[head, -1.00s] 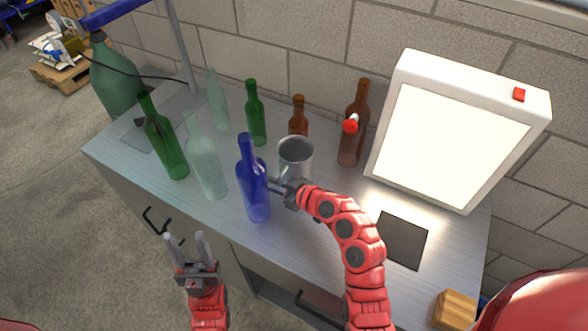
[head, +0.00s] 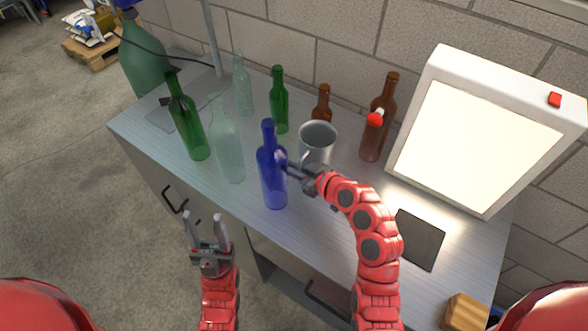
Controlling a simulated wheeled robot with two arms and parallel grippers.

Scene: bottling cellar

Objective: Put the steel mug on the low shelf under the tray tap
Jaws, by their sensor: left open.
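The steel mug (head: 318,143) stands upright on the worktop, its handle on the side towards me. My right gripper (head: 289,171) is low in front of the mug, its fingers pointing left at the blue bottle (head: 273,180). The bottle partly hides the fingertips, so I cannot tell whether they hold anything. My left gripper (head: 205,222) is open and empty, fingers up, in front of the worktop's front edge. A small red round part (head: 375,120) shows before a brown bottle; I cannot tell whether it belongs to the tray tap. I cannot make out the low shelf.
Green bottles (head: 189,125), clear bottles (head: 228,145) and brown bottles (head: 385,103) crowd the worktop (head: 335,228). A bright light panel (head: 482,135) stands at the right, with a dark pad (head: 419,239) in front. A wooden block (head: 465,313) is at the near right corner.

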